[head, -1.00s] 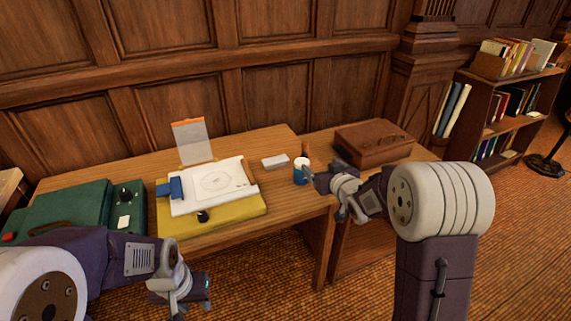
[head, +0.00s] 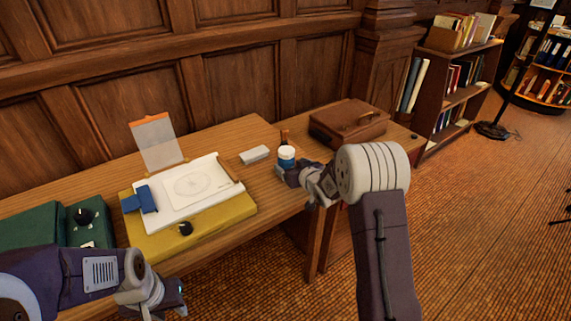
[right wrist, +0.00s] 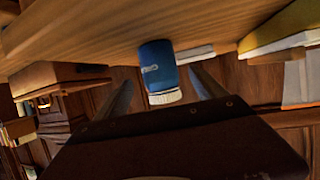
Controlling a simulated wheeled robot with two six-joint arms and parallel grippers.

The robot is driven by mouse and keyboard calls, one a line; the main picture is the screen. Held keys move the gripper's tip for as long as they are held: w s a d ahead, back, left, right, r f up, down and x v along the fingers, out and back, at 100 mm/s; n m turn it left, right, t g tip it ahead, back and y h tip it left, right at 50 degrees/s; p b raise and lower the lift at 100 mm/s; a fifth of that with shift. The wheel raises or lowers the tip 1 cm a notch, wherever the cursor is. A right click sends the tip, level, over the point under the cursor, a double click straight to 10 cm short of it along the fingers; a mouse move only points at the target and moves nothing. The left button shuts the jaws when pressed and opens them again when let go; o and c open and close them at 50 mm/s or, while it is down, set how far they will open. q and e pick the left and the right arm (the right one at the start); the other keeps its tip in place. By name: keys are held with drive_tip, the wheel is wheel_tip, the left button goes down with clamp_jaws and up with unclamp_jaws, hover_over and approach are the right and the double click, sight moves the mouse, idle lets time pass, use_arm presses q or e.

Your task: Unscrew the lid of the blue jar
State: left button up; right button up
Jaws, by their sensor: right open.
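The blue jar (head: 287,164) with its white lid (head: 286,151) stands upright near the right end of the drafting table. My right gripper (head: 281,172) is open at the jar, its jaws low beside it. In the right wrist view the blue jar (right wrist: 155,58) appears upside down, with its white ribbed lid (right wrist: 165,97) between the two spread fingers of my right gripper (right wrist: 160,85). I see a gap on each side of the lid. My left gripper (head: 172,304) is at the bottom left, away from the jar; its jaws are too small to read.
A white block (head: 255,154) lies left of the jar, and a slim brown thing (head: 284,136) stands behind it. A yellow board (head: 215,218) with a drawing sheet (head: 192,205) lies further left. A brown case (head: 348,122) sits on the right-hand table. A green case (head: 30,236) is at far left.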

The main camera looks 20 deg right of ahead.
sight(289, 164)
drive_tip(key=shift+w+f, duration=0.2)
drive_tip(key=shift+w, duration=0.1)
drive_tip(key=x, duration=0.5)
drive_tip(key=shift+f, duration=0.15)
drive_tip(key=shift+s, duration=0.1)
drive_tip(key=shift+c, duration=0.9)
clamp_jaws()
